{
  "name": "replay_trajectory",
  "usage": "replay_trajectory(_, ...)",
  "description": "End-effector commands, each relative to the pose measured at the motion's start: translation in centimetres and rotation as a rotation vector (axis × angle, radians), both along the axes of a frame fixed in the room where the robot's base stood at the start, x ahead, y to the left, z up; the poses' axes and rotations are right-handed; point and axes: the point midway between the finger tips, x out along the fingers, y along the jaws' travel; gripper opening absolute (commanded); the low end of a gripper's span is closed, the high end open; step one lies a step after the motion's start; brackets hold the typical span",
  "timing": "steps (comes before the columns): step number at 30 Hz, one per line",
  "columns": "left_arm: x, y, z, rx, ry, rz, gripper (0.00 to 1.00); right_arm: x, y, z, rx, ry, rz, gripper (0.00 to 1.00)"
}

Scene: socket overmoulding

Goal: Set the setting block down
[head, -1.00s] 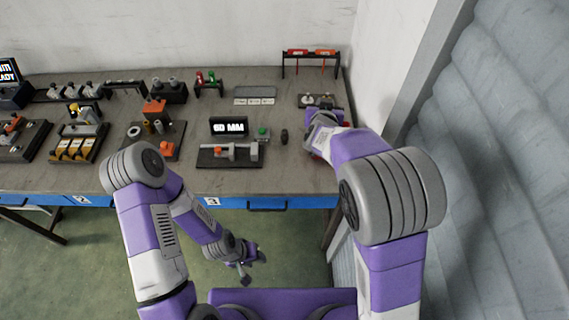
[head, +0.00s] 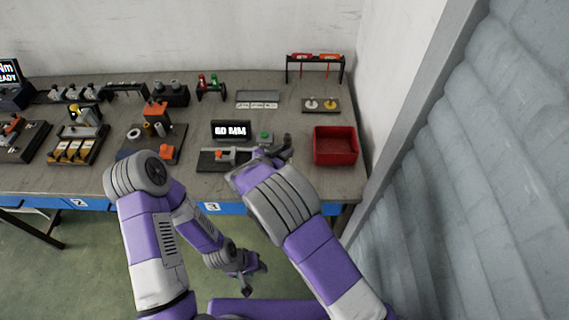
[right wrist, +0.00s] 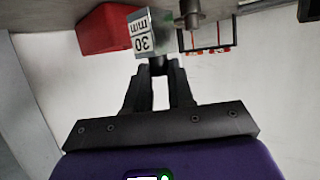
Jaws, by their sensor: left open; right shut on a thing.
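The setting block (right wrist: 143,36), a small metal block marked "30 mm", is held at the fingertips of my right gripper (right wrist: 158,68), which is shut on it. My left gripper (head: 250,277) is open and empty, low in front of the bench.
A red bin (head: 335,145) stands right of my right wrist. Behind it are a plate with silver and yellow pieces (head: 320,105) and a rack with red-handled tools (head: 314,66). The wall closes the right side.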

Motion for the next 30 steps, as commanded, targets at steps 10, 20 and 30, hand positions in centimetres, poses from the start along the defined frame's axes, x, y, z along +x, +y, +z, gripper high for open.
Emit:
replay_trajectory(10,0.0,0.0,-1.0,0.000,0.000,0.000,0.43,0.0,0.0,-3.7,-0.003,-0.002,0.002,0.00)
replay_trajectory(20,0.0,0.0,-1.1,0.000,0.000,0.000,0.43,0.1,0.0,-4.6,0.001,-0.004,0.001,0.00)
replay_trajectory(30,0.0,0.0,-1.3,0.000,0.000,0.000,0.43,0.0,0.0,-5.1,0.001,-0.002,0.001,0.48)
